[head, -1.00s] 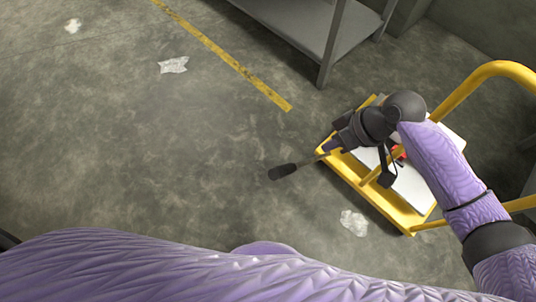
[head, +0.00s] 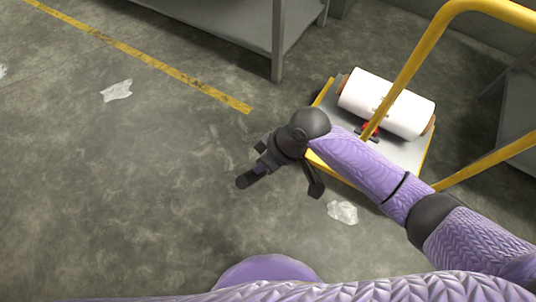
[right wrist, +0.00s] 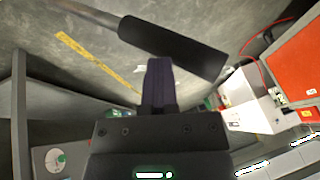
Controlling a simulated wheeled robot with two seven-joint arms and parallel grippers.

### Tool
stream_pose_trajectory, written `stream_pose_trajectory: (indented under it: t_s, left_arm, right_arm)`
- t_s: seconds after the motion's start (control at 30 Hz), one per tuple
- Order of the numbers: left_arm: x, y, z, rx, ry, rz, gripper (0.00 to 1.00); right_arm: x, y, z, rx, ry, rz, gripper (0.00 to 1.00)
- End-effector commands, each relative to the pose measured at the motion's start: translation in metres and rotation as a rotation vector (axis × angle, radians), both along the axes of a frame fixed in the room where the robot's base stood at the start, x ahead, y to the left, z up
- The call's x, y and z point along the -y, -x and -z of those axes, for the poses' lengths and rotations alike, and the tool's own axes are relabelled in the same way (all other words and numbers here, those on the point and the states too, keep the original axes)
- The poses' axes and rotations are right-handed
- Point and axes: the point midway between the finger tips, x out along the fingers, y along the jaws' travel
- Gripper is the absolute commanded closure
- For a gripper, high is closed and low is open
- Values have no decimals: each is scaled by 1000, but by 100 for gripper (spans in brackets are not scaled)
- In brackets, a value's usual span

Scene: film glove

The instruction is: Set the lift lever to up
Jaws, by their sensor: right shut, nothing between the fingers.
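The lift lever (right wrist: 172,48) shows in the right wrist view as a thick black grip on a thin grey rod. It slants across the picture just past my fingertips; I cannot tell whether they touch it. My right gripper (right wrist: 157,66) is shut with nothing between its dark purple fingers. In the head view my right gripper (head: 262,167) is left of the yellow cart, seen from above. A dark grip-like end shows beside it, and the lever's rod is hidden there. My left gripper is out of view.
A yellow-framed cart (head: 433,160) carries a white roll (head: 388,102), with a small red part near its handle. A grey metal shelf (head: 235,22) stands at the back. Crumpled litter (head: 343,212) lies on the floor. Open floor spreads to the left.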

Motion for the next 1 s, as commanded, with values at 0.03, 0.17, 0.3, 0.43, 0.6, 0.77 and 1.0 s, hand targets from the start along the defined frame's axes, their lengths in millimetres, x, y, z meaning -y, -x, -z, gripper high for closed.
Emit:
stream_pose_trajectory:
  t_s: [0.03,0.17,0.3,0.43,0.6,0.77,1.0]
  left_arm:
    - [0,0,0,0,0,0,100]
    - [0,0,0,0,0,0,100]
    - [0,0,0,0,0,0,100]
    - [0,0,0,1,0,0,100]
    - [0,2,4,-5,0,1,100]
    - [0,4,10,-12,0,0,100]
    - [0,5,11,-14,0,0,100]
  right_arm:
    - [-1,1,1,-2,-2,-1,100]
    - [-1,1,1,-3,-3,-1,100]
    - [-4,4,4,-5,-3,-2,100]
    - [-16,21,23,-10,-2,0,100]
    - [-39,52,57,-12,-5,-2,100]
    - [-53,71,82,-10,-6,-2,100]
    - [-60,80,90,-5,-8,-4,100]
